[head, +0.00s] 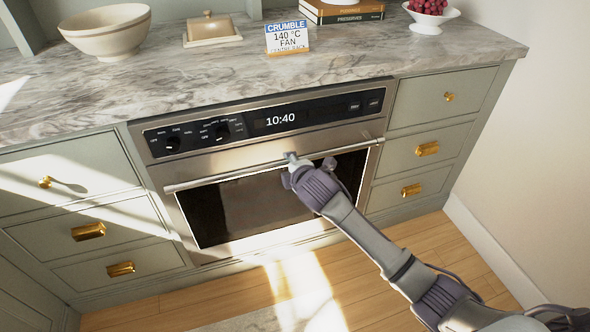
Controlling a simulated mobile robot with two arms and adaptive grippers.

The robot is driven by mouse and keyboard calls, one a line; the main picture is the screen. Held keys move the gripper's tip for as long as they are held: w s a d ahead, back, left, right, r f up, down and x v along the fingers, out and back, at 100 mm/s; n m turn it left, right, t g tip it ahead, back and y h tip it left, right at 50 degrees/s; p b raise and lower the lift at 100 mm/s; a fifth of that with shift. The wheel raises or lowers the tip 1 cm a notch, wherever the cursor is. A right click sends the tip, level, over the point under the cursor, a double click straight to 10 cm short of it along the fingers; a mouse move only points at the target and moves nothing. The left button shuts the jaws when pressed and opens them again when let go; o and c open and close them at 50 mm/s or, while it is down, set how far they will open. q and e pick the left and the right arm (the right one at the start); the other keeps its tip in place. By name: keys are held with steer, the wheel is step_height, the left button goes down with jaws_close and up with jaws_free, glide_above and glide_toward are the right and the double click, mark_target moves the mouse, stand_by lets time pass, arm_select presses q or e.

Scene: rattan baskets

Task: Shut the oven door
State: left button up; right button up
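The oven (265,122) is built into the counter, with a dark control panel reading 10:40. Its steel-framed door (245,205) with a dark window stands upright, flush or nearly flush with the front. I cannot tell whether a small gap is left. The bar handle (225,176) runs across the door's top. My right gripper (296,163) is at the middle of the handle, over or against the door's upper part. Its fingers are partly hidden by its own body, so I cannot tell their opening or contact. My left gripper is not in view.
Green drawers with brass pulls flank the oven at left (88,231) and right (427,150). The marble counter (330,70) above holds a bowl (107,38), a butter dish (212,30), a recipe card (287,38), books and a fruit dish. The wooden floor (390,250) in front looks clear.

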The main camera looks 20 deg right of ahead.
steer(key=shift+v, duration=2.15)
steer(key=s+d+f+m+g, duration=0.1)
steer(key=s+f+m+g, duration=0.15)
steer(key=s+f, duration=0.65)
steer(key=s+d+f+m+g, duration=0.15)
steer(key=s+f+m, duration=0.3)
steer(key=f, duration=0.85)
steer(key=s+d+f+m+g, duration=0.1)
steer(key=s+f+m+g, duration=0.2)
steer(key=s+f, duration=0.65)
steer(key=s+f+m+g, duration=0.2)
steer(key=s+f+m, duration=0.1)
steer(key=s+f, duration=0.55)
steer(key=s+f+m+g, duration=0.25)
steer(key=s+f, duration=0.25)
steer(key=s, duration=0.6)
arm_select(q)
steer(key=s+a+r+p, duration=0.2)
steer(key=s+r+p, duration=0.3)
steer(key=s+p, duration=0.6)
steer(key=p, duration=0.2)
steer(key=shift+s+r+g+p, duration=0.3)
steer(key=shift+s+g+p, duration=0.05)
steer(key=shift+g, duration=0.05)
arm_select(e)
steer(key=s+d+r, duration=0.2)
steer(key=s+r, duration=0.4)
steer(key=s, duration=0.6)
steer(key=shift+d, duration=0.25)
